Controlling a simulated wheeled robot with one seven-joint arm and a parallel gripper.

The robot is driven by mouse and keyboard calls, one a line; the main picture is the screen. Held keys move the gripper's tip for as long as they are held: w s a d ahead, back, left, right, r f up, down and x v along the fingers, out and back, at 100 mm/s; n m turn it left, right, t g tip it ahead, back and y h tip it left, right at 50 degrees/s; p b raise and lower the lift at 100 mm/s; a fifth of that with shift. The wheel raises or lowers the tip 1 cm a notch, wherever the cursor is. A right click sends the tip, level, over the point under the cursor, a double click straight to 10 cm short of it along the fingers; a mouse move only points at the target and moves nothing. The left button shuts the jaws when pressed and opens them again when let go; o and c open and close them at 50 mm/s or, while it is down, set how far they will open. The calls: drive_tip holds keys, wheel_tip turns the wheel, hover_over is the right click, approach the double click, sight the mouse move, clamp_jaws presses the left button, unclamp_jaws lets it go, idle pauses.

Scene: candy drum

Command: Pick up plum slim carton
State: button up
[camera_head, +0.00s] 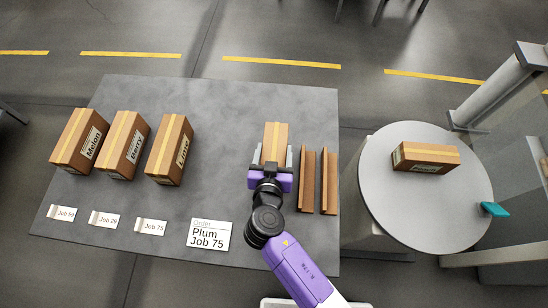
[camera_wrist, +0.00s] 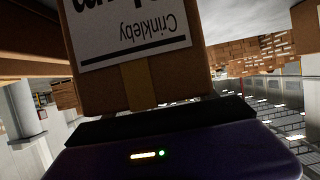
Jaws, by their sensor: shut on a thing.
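A slim brown carton with a tan tape strip (camera_head: 274,138) is between the fingers of my gripper (camera_head: 270,157) in the head view. My gripper is shut on it. In the wrist view the held carton (camera_wrist: 180,80) fills the upper middle, with a white label partly reading "Crinkleby" upside down. The rest of its label is cut off, so I cannot read its flavour. An order card (camera_head: 209,234) on the table reads "Plum Job 75". I cannot tell from the head view how far the carton is above the table.
Cartons labelled Melon (camera_head: 80,139), Berry (camera_head: 123,142) and Lime (camera_head: 169,149) stand left on the grey table (camera_head: 230,100). Job cards (camera_head: 106,219) lie before them. Two brown upright rails (camera_head: 318,182) stand close right of my gripper. A round table (camera_head: 415,210) holds another carton (camera_head: 425,157).

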drive_tip(key=shift+c, duration=0.7)
drive_tip(key=shift+r, duration=0.1)
